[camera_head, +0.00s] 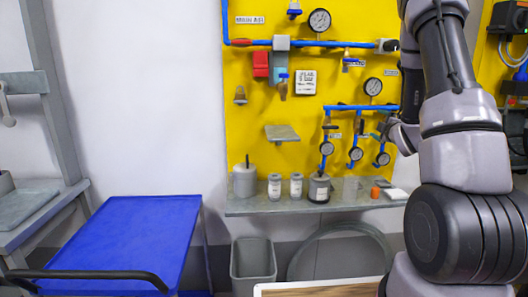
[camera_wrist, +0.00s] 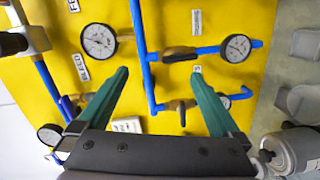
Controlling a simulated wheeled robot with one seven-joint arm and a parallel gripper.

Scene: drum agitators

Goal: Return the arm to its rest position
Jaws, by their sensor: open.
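My gripper (camera_wrist: 165,95) shows in the wrist view with its two green fingers spread apart and nothing between them. It faces the yellow panel (camera_wrist: 100,15) with its blue pipes, valves and gauges. A gauge (camera_wrist: 98,41) is left of the fingers and another gauge (camera_wrist: 236,47) is to the right. A brass valve (camera_wrist: 180,54) lies beyond the gap between the fingers. In the head view my arm is raised along the right side, and its end is near the lower gauges of the panel. The fingers cannot be made out there.
A grey shelf (camera_head: 260,208) below the panel holds several canisters and jars and an orange cap (camera_head: 375,192). A blue cart (camera_head: 130,235) stands at the left. A grey bin (camera_head: 253,262) is under the shelf. A grey sink bench (camera_head: 35,205) is at far left.

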